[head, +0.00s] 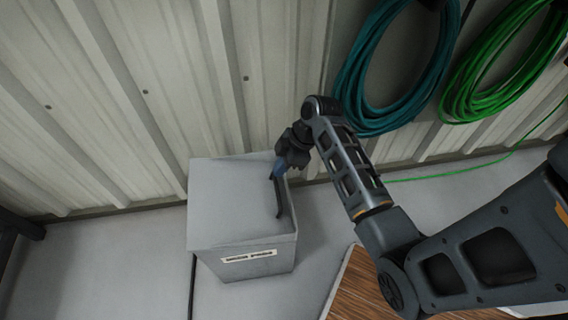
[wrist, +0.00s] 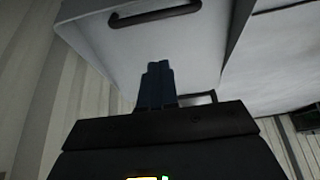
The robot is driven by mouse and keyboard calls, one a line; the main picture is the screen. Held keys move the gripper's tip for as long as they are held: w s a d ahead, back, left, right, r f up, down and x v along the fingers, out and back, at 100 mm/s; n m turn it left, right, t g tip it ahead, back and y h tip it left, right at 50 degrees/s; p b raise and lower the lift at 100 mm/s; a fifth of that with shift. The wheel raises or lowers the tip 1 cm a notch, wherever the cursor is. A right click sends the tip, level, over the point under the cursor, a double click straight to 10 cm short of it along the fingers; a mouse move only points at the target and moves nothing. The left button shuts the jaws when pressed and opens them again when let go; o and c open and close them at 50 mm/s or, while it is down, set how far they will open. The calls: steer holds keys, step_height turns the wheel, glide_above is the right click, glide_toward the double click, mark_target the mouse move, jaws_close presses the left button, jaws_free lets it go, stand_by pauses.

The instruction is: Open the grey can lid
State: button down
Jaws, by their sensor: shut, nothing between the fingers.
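The grey can (head: 255,262) is box-shaped, with a small label on its front, and stands on the floor by the wall. Its grey lid (head: 230,195) lies across the top and looks closed. A dark bar handle (head: 281,198) runs along the lid's right side; the handle also shows at the top of the wrist view (wrist: 155,16). My gripper (head: 276,171) is over the lid's back right corner, near the handle's far end. In the wrist view its blue fingers (wrist: 157,78) are together and empty, apart from the handle. Whether the fingertips touch the lid is unclear.
A corrugated wall (head: 130,90) rises close behind the can. A teal hose coil (head: 350,85) and a green hose coil (head: 470,100) hang on it at right. A wooden surface (head: 350,290) is at front right.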

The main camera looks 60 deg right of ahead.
steer(key=b, duration=0.1)
glide_above(277, 190)
step_height(277, 190, down, 5)
step_height(277, 190, down, 2)
steer(key=shift+f, duration=0.1)
steer(key=shift+s+d+f+b, duration=0.2)
steer(key=shift+f+b, duration=0.1)
steer(key=shift+f, duration=0.3)
step_height(277, 190, down, 4)
steer(key=shift+r+b, duration=0.15)
steer(key=shift+b, duration=0.9)
steer(key=shift+r, duration=0.1)
